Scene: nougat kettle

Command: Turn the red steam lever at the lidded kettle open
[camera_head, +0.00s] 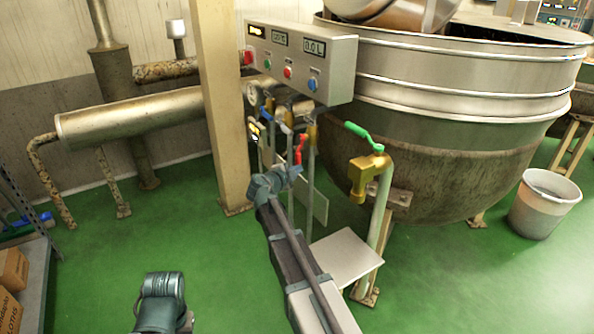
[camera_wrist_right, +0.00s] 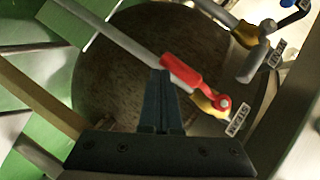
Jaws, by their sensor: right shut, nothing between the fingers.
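The red steam lever (camera_head: 299,149) sits among the upright pipes below the control box, left of the large metal kettle (camera_head: 460,165). In the right wrist view the red lever (camera_wrist_right: 183,73) is joined to a brass valve (camera_wrist_right: 207,102) beside a "STEAM" tag (camera_wrist_right: 238,119). Its handle lies roughly along a grey pipe. My right gripper (camera_head: 294,172) is just below the lever in the head view. In the right wrist view its fingers (camera_wrist_right: 161,74) are shut and empty, with the tips at the handle's free end; I cannot tell whether they touch.
The control box (camera_head: 300,58) hangs above the pipes. A beige post (camera_head: 222,110) stands left, and a brass valve with a green lever (camera_head: 366,134) stands right. A blue lever (camera_wrist_right: 292,5) is near the red one. A bucket (camera_head: 544,205) stands on the right floor.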

